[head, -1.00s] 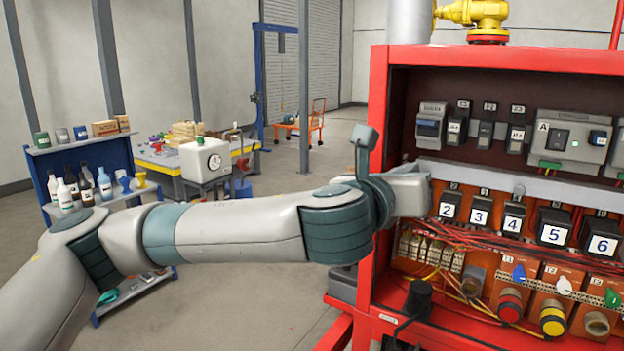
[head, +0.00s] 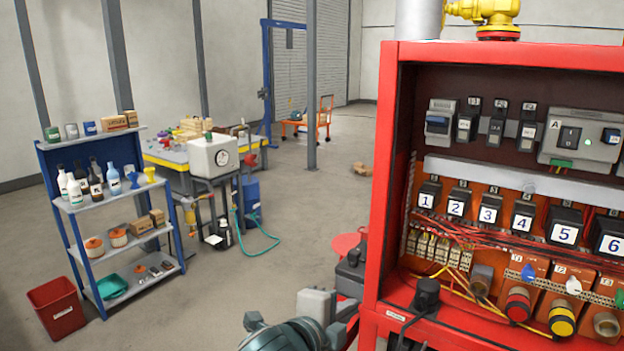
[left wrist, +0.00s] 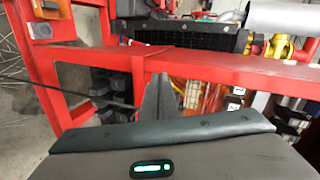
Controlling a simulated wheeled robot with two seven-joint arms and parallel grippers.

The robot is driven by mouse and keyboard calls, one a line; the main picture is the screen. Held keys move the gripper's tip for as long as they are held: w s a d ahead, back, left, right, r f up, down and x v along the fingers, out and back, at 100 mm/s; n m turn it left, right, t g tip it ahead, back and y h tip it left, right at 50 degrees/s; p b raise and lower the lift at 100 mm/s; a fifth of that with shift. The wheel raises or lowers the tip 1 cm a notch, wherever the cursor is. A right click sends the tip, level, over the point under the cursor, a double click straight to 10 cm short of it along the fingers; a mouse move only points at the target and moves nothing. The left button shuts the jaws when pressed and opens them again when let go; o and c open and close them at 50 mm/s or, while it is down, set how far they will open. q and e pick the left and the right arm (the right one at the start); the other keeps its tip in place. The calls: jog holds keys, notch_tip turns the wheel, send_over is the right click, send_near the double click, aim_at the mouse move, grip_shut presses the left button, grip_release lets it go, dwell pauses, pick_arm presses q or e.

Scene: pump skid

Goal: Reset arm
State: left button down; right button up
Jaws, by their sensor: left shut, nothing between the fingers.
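My left arm shows low in the head view, where its wrist part (head: 318,305) reaches the bottom edge, just left of the red cabinet (head: 388,200). Its fingers are not clear there. In the left wrist view my left gripper (left wrist: 156,85) is shut and empty, its narrow dark fingers together in front of a red frame bar (left wrist: 215,65). I cannot tell whether they touch it. My right gripper is not in view.
The cabinet holds numbered relays (head: 522,217), wiring and knobs. A black plug (head: 427,292) sits at its lower ledge. A shelf rack (head: 115,200), a red bin (head: 56,308) and a workbench (head: 170,160) stand at left. Open floor lies between.

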pick_arm(q)
jog(key=s+a+f+n+g+y, duration=0.2)
jog(key=s+a+f+n, duration=0.45)
jog(key=f, duration=0.45)
jog(key=s+a+f+n+g+y, duration=0.1)
jog(key=s+a+f+n+y, duration=0.1)
jog(key=s+a+f+n, duration=0.7)
jog(key=s+a+f+n+g+y, duration=0.2)
jog(key=s+a+f+n+g, duration=0.1)
jog(key=s+a+f, duration=0.5)
jog(key=s+a+f+n+g+y, duration=0.1)
jog(key=s+a+f+n+g, duration=0.1)
jog(key=s+a+f, duration=0.65)
jog(key=s+d+f+g+b, duration=0.1)
jog(key=s+d+f, duration=0.1)
jog(key=f, duration=1.1)
jog(key=s+d+f+b, duration=0.1)
jog(key=f, duration=1.2)
jog(key=s+a+f+g+b, duration=0.1)
jog(key=s+a+f, duration=0.2)
jog(key=s+f, duration=1.5)
notch_tip(320, 180, down, 3)
jog(key=shift+s+g+y, duration=0.3)
